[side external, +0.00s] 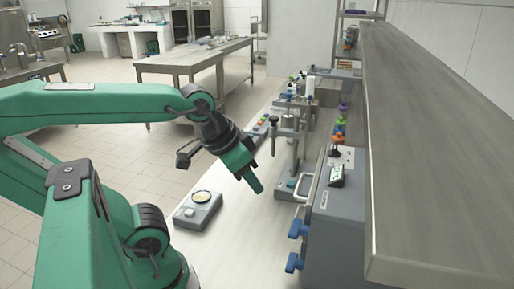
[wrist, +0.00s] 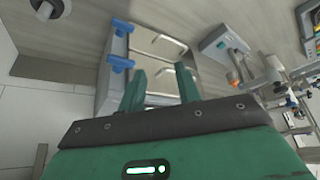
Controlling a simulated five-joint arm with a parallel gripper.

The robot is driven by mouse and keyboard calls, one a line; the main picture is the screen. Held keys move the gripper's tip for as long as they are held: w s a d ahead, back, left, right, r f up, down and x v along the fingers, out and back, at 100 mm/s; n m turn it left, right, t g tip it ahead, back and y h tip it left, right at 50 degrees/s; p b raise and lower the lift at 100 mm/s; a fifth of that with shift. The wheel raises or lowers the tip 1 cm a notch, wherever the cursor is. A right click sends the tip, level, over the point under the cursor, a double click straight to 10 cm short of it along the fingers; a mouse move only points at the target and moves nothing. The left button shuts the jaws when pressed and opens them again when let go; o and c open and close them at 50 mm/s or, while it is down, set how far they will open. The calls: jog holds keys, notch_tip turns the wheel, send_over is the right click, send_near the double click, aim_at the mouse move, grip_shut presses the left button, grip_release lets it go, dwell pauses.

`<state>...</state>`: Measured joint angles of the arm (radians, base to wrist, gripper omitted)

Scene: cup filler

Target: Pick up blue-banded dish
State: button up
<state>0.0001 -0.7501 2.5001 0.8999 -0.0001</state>
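I cannot make out a blue-banded dish in either view. In the side external view, a small round dish (side external: 201,197) with a yellowish inside and a dark rim sits on a grey scale-like device (side external: 197,216) on the bench; its band colour is too small to tell. My gripper (side external: 257,187) is in the air above the bench, to the right of that dish and pointing down to the right. In the wrist view, the two green fingers of my gripper (wrist: 161,80) are apart with nothing between them.
A grey machine (side external: 335,225) with blue knobs and a white handle stands right of my gripper. A clamp stand (side external: 289,150) is just behind it. A long steel shelf (side external: 430,140) overhangs the right side. The bench front around the scale is clear.

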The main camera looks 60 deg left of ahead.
jog(key=o, duration=1)
jog(key=shift+c, duration=0.2)
jog(key=shift+a, duration=0.1)
jog(key=m+g, duration=0.5)
jog(key=m, duration=0.2)
send_over(201, 194)
jog(key=f, duration=1.3)
jog(key=shift+w+d, duration=0.25)
jog(key=shift+w, duration=0.05)
jog(key=shift+s+a+f+g, duration=0.2)
jog(key=shift+s+a+g, duration=0.05)
jog(key=shift+a+g, duration=0.05)
jog(key=shift+f, duration=1.3)
jog(key=shift+f, duration=0.1)
